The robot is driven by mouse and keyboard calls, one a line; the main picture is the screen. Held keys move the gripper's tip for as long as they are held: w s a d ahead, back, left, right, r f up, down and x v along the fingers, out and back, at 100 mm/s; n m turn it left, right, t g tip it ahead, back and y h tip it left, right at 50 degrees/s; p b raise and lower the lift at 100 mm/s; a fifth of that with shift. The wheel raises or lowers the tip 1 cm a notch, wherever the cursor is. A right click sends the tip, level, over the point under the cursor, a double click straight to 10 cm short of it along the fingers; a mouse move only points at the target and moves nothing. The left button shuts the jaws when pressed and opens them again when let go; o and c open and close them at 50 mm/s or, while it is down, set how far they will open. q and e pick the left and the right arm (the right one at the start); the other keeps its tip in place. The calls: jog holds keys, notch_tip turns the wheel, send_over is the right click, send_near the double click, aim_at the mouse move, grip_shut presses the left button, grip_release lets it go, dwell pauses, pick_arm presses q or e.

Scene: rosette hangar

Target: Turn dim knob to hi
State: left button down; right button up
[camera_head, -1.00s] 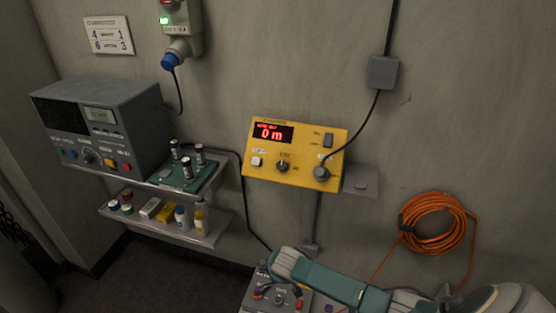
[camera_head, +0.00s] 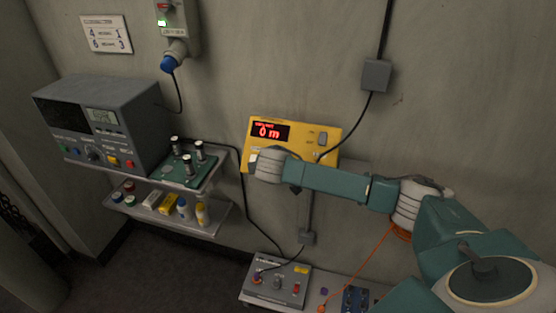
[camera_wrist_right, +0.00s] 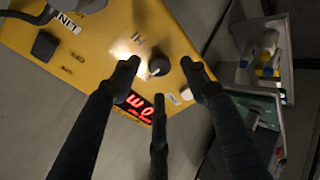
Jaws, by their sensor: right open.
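The yellow panel (camera_head: 330,139) is on the wall, its red display (camera_head: 270,131) lit; its lower part is hidden behind my right arm in the head view. In the right wrist view the panel (camera_wrist_right: 98,30) appears rotated, with the dark round knob (camera_wrist_right: 158,66) near the middle and an "HI" mark beside it. My right gripper (camera_wrist_right: 162,76) is open, its three dark fingertips spread about the knob in the picture. I cannot tell whether any touches it. Which way the knob points is unclear. My left gripper is not in view.
A grey instrument (camera_head: 88,120) and a green board (camera_head: 182,170) with cylinders sit on a shelf at left. A cable runs from the panel to a grey wall box (camera_head: 376,75). A control box (camera_head: 277,281) stands below.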

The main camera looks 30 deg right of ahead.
jog(key=shift+p+x, duration=0.3)
jog(key=shift+x, duration=1.55)
jog(key=c, duration=1.1)
jog(key=shift+c, duration=0.2)
